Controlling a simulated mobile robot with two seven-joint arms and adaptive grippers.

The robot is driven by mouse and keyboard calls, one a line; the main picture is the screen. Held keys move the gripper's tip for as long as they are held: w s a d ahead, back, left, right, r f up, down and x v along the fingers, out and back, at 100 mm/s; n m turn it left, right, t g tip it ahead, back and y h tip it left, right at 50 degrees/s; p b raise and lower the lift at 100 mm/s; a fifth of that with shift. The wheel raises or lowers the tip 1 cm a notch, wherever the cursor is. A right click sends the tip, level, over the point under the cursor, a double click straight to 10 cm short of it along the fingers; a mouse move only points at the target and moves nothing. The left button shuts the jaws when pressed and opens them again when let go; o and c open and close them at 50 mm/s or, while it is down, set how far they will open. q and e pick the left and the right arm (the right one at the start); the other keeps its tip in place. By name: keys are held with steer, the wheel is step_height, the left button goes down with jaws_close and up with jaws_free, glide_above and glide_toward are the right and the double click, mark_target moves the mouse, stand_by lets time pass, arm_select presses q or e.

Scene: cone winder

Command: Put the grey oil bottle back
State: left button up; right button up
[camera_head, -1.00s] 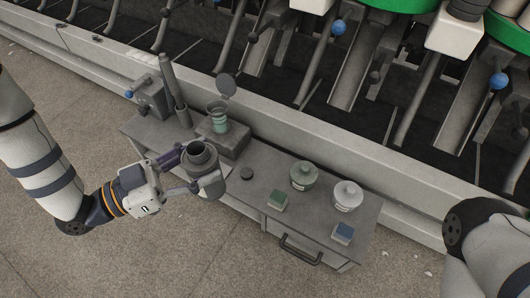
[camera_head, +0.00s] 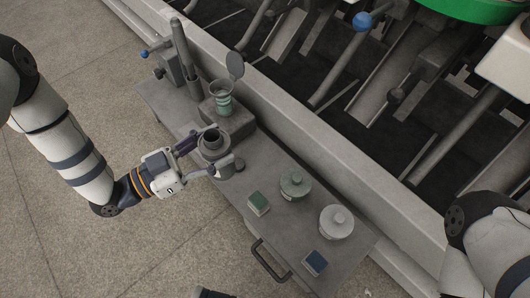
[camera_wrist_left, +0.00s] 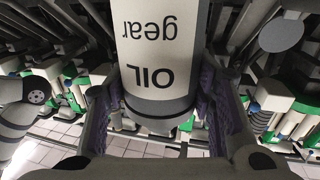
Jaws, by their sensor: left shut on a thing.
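My left gripper (camera_head: 208,158) is shut around the grey oil bottle (camera_head: 211,141), whose open round mouth faces the head camera. The bottle is over the left-middle part of the grey bench (camera_head: 263,213); I cannot tell whether its base touches the top. In the left wrist view the bottle (camera_wrist_left: 160,50) stands between the purple-padded fingers (camera_wrist_left: 165,110), and its pale label reads "OIL gear" upside down.
A glass vessel with green bands (camera_head: 224,104) sits on a grey block behind the bottle. The winding machine runs behind the bench.

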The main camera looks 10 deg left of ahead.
arm_select(q)
steer(key=shift+w+d+f+b, duration=1.1)
steer(key=shift+w+f+b, duration=0.35)
steer(key=shift+w+f, duration=0.6)
steer(key=shift+w+d+f+b, duration=1.1)
steer(key=shift+w+f+b, duration=0.55)
steer(key=shift+f, duration=0.55)
steer(key=shift+w+d+f+b, duration=1.1)
steer(key=shift+w+f+b, duration=0.2)
steer(key=shift+w+f, duration=0.8)
arm_select(e)
steer(key=s+f+g, duration=0.1)
steer(key=s+f, duration=0.2)
steer(key=f, duration=0.3)
steer(key=shift+f+g, duration=0.2)
steer(key=shift+g, duration=0.2)
arm_select(q)
steer(key=shift+f, duration=0.1)
arm_select(e)
steer(key=shift+s, duration=0.1)
arm_select(q)
steer(key=shift+f, duration=0.15)
steer(key=o, duration=1.4)
steer(key=shift+c, duration=0.2)
steer(key=shift+o, duration=0.3)
arm_select(e)
steer(key=shift+f, duration=0.1)
